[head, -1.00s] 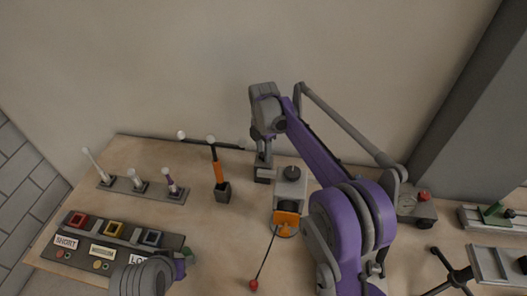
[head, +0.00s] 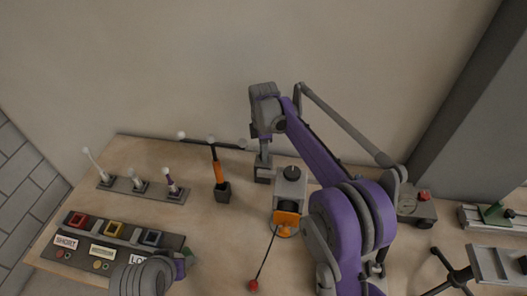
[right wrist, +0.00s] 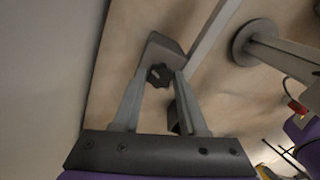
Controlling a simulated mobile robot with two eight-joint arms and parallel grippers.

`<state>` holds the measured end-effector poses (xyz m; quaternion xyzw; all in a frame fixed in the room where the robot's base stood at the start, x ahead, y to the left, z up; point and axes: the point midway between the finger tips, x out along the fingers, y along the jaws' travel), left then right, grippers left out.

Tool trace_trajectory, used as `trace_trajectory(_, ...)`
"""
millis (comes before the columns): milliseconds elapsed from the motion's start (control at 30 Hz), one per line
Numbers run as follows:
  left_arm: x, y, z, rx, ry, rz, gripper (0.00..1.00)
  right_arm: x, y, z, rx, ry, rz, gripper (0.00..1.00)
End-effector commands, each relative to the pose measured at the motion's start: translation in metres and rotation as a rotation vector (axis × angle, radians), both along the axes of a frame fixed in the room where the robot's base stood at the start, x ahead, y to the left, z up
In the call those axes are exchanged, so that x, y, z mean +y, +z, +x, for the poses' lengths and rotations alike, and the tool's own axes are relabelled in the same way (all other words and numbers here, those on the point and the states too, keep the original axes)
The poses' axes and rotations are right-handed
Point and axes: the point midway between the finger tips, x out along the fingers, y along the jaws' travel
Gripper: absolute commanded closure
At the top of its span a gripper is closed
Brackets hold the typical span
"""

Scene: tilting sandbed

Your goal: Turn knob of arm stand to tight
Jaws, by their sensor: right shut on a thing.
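The arm stand shows in the right wrist view as a grey block (right wrist: 163,47) with a pale bar (right wrist: 212,35) running up to the right. Its black lobed knob (right wrist: 159,75) sits at the block's near edge. My right gripper (right wrist: 158,78) has its two fingertips on either side of the knob and is shut on it. In the head view my right gripper (head: 263,150) points down at the small grey block of the stand (head: 263,175) near the wall. There the knob is hidden. My left forearm shows at the lower left, but its jaws are out of view.
Left of the stand are an orange-handled post (head: 218,174) and a row of levers (head: 140,187). A button panel (head: 115,240) lies front left. A grey device (head: 290,187) with a black knob and orange part stands close on the right. A red ball (head: 253,285) lies in front.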

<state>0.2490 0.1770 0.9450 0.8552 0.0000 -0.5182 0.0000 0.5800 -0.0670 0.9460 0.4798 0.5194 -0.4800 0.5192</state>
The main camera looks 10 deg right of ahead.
Motion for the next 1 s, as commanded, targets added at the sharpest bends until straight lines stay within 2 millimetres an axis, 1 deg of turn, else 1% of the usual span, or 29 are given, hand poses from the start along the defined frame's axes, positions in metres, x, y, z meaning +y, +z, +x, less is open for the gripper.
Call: trace_trajectory(1000,0.0000,0.0005,0.0002,0.000,0.000,0.000,0.50,-0.0001,0.0006,0.0003,-0.001,-0.959,0.000,1.00)
